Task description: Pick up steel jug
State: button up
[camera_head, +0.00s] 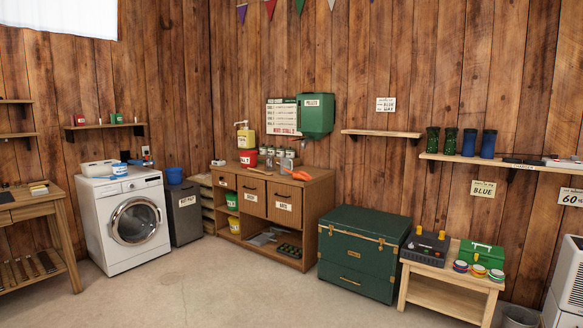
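A small grey, metallic-looking vessel (286,166) stands on top of the wooden cabinet (322,196) near the back wall, right of centre on that top. It may be the steel jug, but it is too small to be sure. Several jars stand behind and beside it, and an orange item (301,176) lies in front of it to the right. My gripper is not in view.
A green trunk (352,274) stands right of the cabinet, and a low bench (436,290) with a green box is further right. A white washing machine (104,228) and dark bin (184,212) stand left. The floor (205,292) in front is clear.

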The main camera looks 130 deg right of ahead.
aim_at(270, 160)
jog(key=z, duration=4.3)
jog(key=i+j+u, duration=0.1)
jog(key=i+u, duration=0.3)
jog(key=i, duration=3.25)
jog(key=i+j+z, duration=0.2)
jog(key=i, duration=0.25)
jog(key=i+z, duration=0.2)
jog(key=i, duration=0.3)
jog(key=i+j+z, duration=0.25)
jog(key=i, duration=0.2)
jog(key=i+j+z, duration=0.95)
jog(key=j, duration=0.25)
jog(key=i, duration=0.1)
